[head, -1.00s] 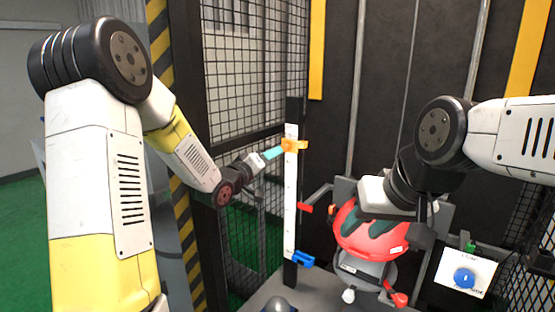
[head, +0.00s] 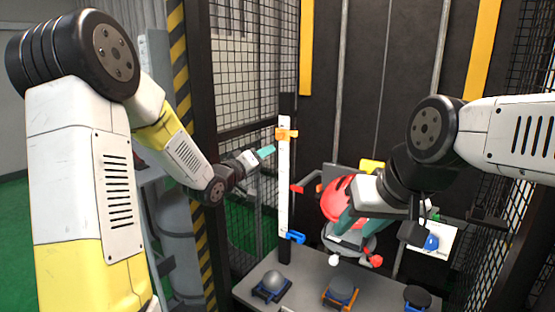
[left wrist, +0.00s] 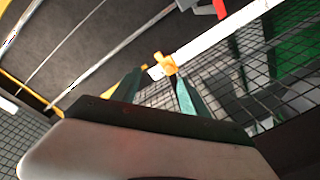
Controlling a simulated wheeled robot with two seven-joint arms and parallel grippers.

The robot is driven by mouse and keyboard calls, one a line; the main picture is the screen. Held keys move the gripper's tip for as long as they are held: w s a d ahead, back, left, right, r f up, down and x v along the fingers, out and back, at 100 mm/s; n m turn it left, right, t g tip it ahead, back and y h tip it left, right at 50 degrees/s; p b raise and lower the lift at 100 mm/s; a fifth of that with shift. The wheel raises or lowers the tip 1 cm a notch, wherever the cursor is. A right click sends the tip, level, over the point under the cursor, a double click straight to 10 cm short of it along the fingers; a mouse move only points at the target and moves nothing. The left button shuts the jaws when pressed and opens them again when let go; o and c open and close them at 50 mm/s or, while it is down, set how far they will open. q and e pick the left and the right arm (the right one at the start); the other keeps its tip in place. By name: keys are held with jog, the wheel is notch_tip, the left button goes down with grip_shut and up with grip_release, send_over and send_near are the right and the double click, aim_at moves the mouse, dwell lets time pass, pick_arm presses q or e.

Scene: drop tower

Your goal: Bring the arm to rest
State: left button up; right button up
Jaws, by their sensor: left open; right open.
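My left gripper (head: 266,151) has teal fingers and points at the white upright scale (head: 284,190). It is just left of and slightly below the orange clamp (head: 287,134) on that scale. In the left wrist view the fingers are apart with nothing between them, and the clamp (left wrist: 166,64) shows beyond their tips. My right gripper (head: 352,222) is open, pointing down in front of the red rounded piece (head: 340,200) of the tower. Its white palm and dark wrist hide part of that piece. I cannot tell whether its fingers touch anything.
A blue clamp (head: 295,237) and a red pointer (head: 297,188) are on the scale. A white panel with a blue button (head: 431,242) is at right. Mesh walls enclose both sides.

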pick_arm(q)
jog(key=s+a+r+m+g+y, duration=0.1)
jog(key=s+a+g+y, duration=0.15)
jog(key=s+a, duration=0.4)
jog(key=s+a+r+g+y, duration=0.2)
jog(key=s+a+y, duration=0.15)
jog(key=s, duration=0.55)
jog(key=s+f+m+g, duration=0.2)
jog(key=s+g, duration=0.3)
jog(key=s, duration=1.4)
jog(key=shift+d+f+m, duration=0.3)
jog(key=shift+d+f, duration=0.05)
jog(key=shift+f, duration=0.3)
